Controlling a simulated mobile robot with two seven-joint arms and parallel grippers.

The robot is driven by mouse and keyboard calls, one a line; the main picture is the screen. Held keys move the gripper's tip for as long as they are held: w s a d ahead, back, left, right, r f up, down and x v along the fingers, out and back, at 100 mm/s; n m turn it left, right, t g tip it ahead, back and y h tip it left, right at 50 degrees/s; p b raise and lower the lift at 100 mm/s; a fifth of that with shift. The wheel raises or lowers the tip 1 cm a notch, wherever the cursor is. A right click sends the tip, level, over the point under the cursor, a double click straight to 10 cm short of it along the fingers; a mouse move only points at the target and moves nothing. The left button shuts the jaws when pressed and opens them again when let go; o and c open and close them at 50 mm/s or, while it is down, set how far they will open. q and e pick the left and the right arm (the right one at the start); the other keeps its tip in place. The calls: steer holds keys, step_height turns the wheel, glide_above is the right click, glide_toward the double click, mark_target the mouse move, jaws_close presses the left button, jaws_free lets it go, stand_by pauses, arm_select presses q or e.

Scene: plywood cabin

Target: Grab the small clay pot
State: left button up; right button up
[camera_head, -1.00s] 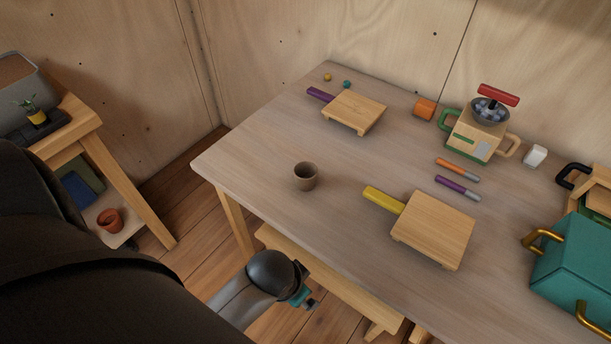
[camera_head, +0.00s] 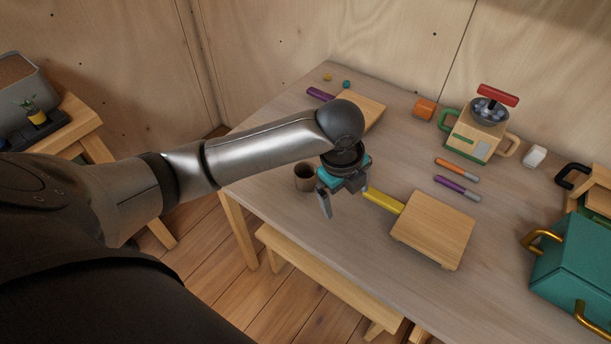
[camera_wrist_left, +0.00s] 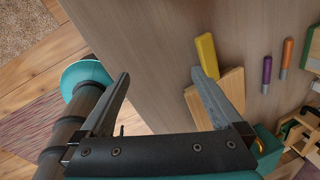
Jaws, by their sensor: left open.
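A small brown clay-coloured pot (camera_head: 303,180) stands upright on the table near its left edge in the head view; my left gripper partly covers its right side. My left gripper (camera_head: 344,196) is open and empty above the table, just right of the pot in the picture. In the left wrist view the open fingers (camera_wrist_left: 160,75) have bare tabletop between them, and I do not make out the pot there. A reddish pot on the side stand's lower shelf is now hidden behind my left arm. My right gripper is not in view.
A cutting board (camera_head: 433,229) with a yellow handle (camera_head: 383,201) lies close to the gripper. Another board (camera_head: 372,108) is partly behind my arm. The table's front-left strip is clear.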

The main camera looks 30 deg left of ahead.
mark_target(306, 171)
arm_select(q)
steer(key=w+a+r+m+y, duration=0.2)
steer(key=w+a+r+m, duration=0.2)
steer(key=a+r, duration=0.5)
steer(key=shift+g, duration=0.4)
steer(key=a+f+b, duration=0.1)
steer(key=f, duration=0.3)
steer(key=w+f+b, duration=0.1)
steer(key=f, duration=0.2)
steer(key=a+f+b, duration=0.1)
steer(key=f, duration=0.3)
steer(key=shift+w+a+f, duration=0.2)
steer(key=shift+a+f, duration=0.15)
steer(key=f+b, duration=0.1)
steer(key=f, duration=0.1)
steer(key=a+f, duration=0.1)
steer(key=f, duration=0.2)
steer(key=shift+w+a+b, duration=0.1)
steer(key=shift+a+b, duration=0.05)
steer(key=shift+b, duration=0.25)
steer(key=c, duration=1.5)
